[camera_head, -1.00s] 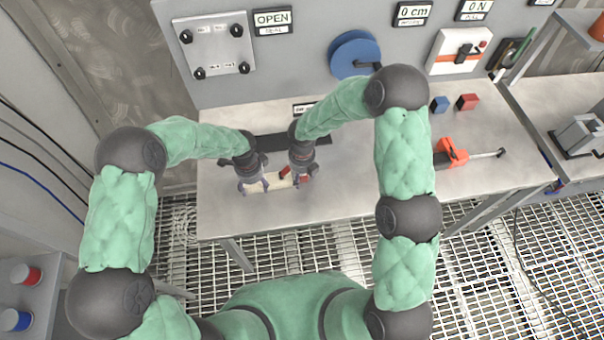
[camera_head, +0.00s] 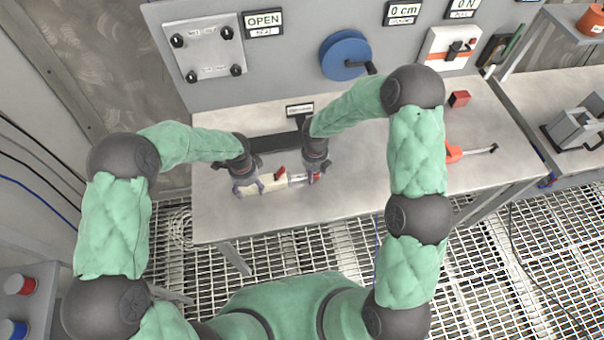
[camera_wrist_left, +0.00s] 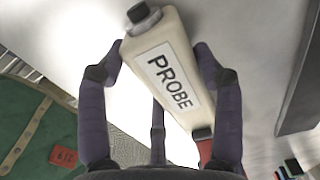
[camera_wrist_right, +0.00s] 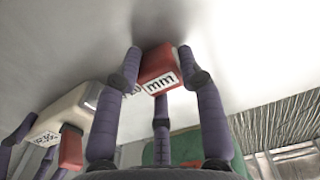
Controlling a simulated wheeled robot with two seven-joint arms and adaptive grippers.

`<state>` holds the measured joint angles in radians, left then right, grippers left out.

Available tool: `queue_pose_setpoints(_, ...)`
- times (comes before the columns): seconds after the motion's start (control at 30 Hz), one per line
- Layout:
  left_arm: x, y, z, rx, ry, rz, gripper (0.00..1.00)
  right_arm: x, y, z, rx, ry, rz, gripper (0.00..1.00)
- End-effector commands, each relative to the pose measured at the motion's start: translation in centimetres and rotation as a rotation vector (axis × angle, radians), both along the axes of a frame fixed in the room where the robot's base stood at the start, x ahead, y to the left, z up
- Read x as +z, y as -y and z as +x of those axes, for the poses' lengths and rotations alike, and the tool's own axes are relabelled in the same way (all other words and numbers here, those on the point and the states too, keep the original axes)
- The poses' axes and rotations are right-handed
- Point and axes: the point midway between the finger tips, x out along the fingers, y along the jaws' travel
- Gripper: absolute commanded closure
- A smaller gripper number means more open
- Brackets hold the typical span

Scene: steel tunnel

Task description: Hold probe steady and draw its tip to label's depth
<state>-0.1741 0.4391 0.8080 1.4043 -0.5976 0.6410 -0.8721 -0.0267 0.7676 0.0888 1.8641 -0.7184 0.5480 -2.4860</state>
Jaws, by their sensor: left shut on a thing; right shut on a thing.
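The cream probe (camera_head: 268,183) lies low over the bench, its long side roughly left to right. In the left wrist view it shows a "PROBE" label (camera_wrist_left: 172,80), a black end cap (camera_wrist_left: 138,12) and a red part. My left gripper (camera_head: 247,187) is shut around its body. My right gripper (camera_head: 315,177) is shut on the red tip block (camera_wrist_right: 158,68), which carries a label ending in "mm"; the figures before it are partly hidden. A short pale rod (camera_head: 297,179) shows between body and tip block. A small label plate (camera_head: 299,110) behind is unreadable.
A dark bar (camera_head: 275,142) lies behind the grippers on the bench. A red block (camera_head: 459,99) and an orange-handled tool (camera_head: 455,152) are to the right. The bench's front middle is clear.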

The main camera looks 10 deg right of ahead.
Motion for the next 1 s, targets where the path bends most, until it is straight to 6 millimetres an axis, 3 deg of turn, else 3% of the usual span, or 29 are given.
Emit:
queue_pose_setpoints(0.3, -0.3, -0.1, -0.4, -0.003, -0.010, 0.004, 0.73, 0.0, 0.4, 0.0, 0.000, 0.000, -0.001, 1.00)
queue_pose_setpoints(0.33, -0.3, -0.1, -0.4, -0.004, -0.010, 0.004, 0.73, 0.0, 0.4, 0.0, 0.000, 0.000, -0.001, 0.56)
queue_pose_setpoints(0.4, -0.3, -0.1, -0.4, -0.004, -0.010, 0.004, 0.73, 0.0, 0.3, 0.0, 0.000, 0.000, 0.000, 0.37)
queue_pose_setpoints(0.77, -0.3, -0.1, -0.4, -0.004, -0.009, 0.004, 0.73, 0.1, 0.3, 0.0, 0.000, 0.000, 0.000, 0.37)
queue_pose_setpoints(1.0, -0.3, -0.1, -0.4, -0.004, -0.009, 0.004, 0.73, 3.0, 0.3, 0.1, -0.001, 0.005, 0.000, 0.37)
